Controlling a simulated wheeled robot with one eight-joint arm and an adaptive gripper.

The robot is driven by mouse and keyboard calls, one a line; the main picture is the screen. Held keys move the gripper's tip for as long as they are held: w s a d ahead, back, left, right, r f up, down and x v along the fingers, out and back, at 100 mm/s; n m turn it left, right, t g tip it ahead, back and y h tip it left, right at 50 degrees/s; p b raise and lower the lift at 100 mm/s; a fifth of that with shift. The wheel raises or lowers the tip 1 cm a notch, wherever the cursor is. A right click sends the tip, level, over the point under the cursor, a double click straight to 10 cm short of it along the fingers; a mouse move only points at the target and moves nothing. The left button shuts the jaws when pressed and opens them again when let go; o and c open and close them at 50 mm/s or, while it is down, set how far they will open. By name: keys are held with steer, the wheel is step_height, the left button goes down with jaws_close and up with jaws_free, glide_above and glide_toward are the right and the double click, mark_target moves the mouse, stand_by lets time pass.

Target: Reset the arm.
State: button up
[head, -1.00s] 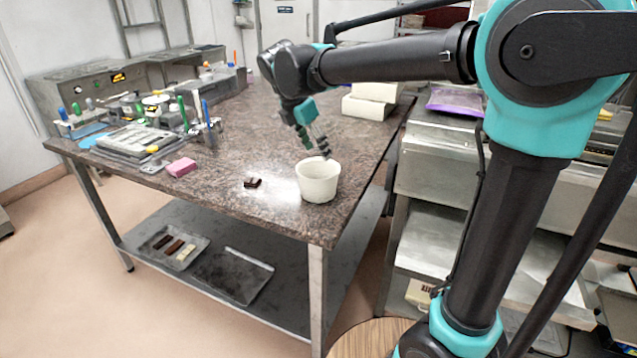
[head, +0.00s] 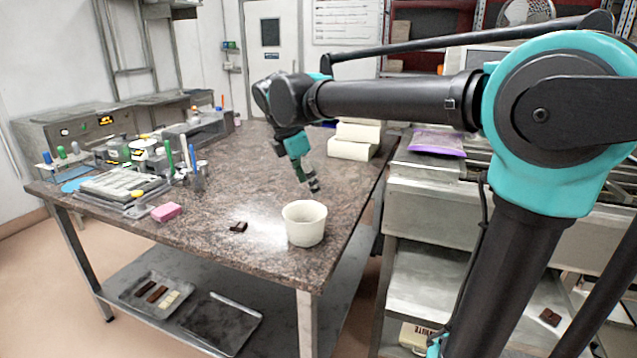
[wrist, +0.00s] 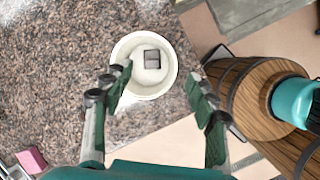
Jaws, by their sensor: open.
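My gripper (head: 312,187) hangs from my arm above the worktop, just behind and above a white tub in the head view. In the wrist view my gripper (wrist: 160,88) has its two fingers wide apart with nothing between them. The white tub (head: 304,236) stands upright on the stone-topped table (head: 200,242) near its right front edge. The wrist view looks down into the tub (wrist: 120,55), where a dark square piece (wrist: 152,59) lies on the bottom. A small dark chocolate piece (head: 238,227) lies on the table left of the tub.
A pink block (head: 166,212) and a tool tray (head: 118,190) are at the table's left. White blocks (head: 352,143) are stacked at the back right. Trays (head: 221,318) lie on the lower shelf. A metal cabinet (head: 430,215) stands at the right. The table's middle is clear.

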steer(key=s+d+f+m+y, duration=0.1)
steer(key=s+d+f+m, duration=0.4)
steer(key=d+f+m, duration=0.3)
steer(key=s+d+f+m+t+y, duration=0.1)
steer(key=s+d+f+m, duration=0.4)
steer(key=d+f+m, duration=0.3)
steer(key=s+d+f+m, duration=0.5)
steer(key=d+f+m, duration=0.2)
steer(key=f, duration=0.4)
steer(key=shift+s+d+m+y, duration=0.3)
steer(key=shift+d+m+y, duration=0.1)
steer(key=shift+d, duration=0.3)
